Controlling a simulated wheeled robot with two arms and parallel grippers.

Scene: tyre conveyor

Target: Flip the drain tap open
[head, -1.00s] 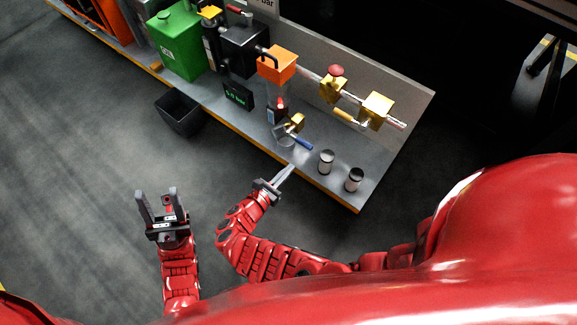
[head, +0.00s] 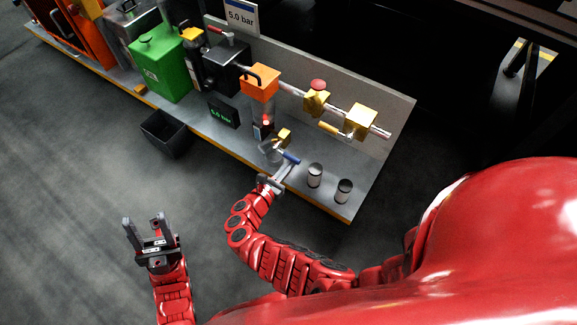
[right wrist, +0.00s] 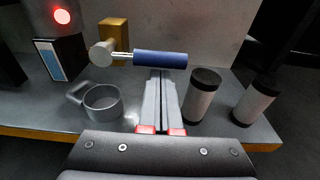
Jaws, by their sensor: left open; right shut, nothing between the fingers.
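The drain tap has a blue handle (right wrist: 161,59) on a metal stem, in front of a small brass block (right wrist: 114,36). The handle lies sideways, pointing right, in the right wrist view. It also shows in the head view as a blue handle (head: 289,158). My right gripper (right wrist: 158,76) is shut and empty, with its fingertips just below the handle in the picture; I cannot tell whether they touch it. In the head view my right gripper (head: 284,171) is at the bench's front edge. My left gripper (head: 140,222) is open and empty over the floor.
A metal cup (right wrist: 103,104) stands below the tap. Two dark-topped cylinders (right wrist: 202,95) (right wrist: 256,99) stand to the right of my fingers. An orange-topped filter (head: 260,83) and brass valves (head: 316,101) line the pipe above. A black bin (head: 165,133) stands on the floor.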

